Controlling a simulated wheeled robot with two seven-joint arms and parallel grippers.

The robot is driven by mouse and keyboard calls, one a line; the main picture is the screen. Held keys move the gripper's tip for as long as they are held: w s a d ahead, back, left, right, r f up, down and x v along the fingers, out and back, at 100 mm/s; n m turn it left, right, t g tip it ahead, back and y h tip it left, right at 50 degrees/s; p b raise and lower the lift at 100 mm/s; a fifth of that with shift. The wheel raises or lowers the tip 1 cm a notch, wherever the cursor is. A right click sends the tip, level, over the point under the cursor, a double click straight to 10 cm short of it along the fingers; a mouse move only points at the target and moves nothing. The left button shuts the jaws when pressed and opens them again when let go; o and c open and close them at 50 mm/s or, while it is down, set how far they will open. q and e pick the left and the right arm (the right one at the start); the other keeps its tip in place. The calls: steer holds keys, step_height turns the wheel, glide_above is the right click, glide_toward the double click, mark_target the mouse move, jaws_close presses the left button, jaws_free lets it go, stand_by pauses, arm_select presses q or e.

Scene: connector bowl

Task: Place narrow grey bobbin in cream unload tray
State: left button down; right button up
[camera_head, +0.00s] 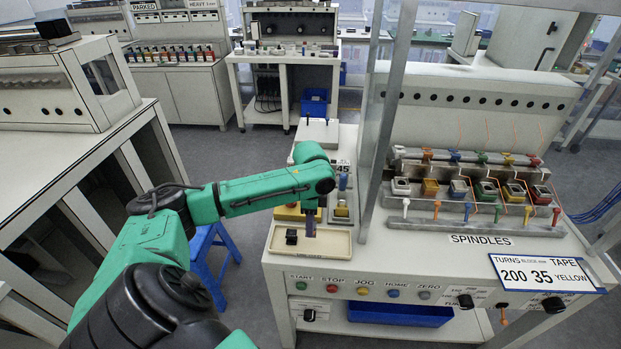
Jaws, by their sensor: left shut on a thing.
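The cream unload tray (334,246) lies at the front left of the winding machine's bench. My left gripper (310,222) points down over the middle of the tray. It is shut on a small, narrow greyish-purple piece, which fits the narrow grey bobbin (310,229); the fingers partly hide it. I cannot tell whether its lower end touches the tray floor. A small black piece (291,236) sits in the tray just left of the gripper. My right gripper is not in view.
A vertical metal post (382,120) rises right of the tray. Farther right is a row of coloured spindles (472,190). Buttons line the front panel below. The tray's right part is clear.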

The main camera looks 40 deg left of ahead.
arm_select(q)
steer(key=shift+f, duration=2)
steer(key=shift+f, duration=0.1)
steer(key=c, duration=0.5)
jaws_free()
steer(key=shift+c, duration=0.2)
step_height(320, 180, up, 12)
steer(key=shift+r, duration=0.15)
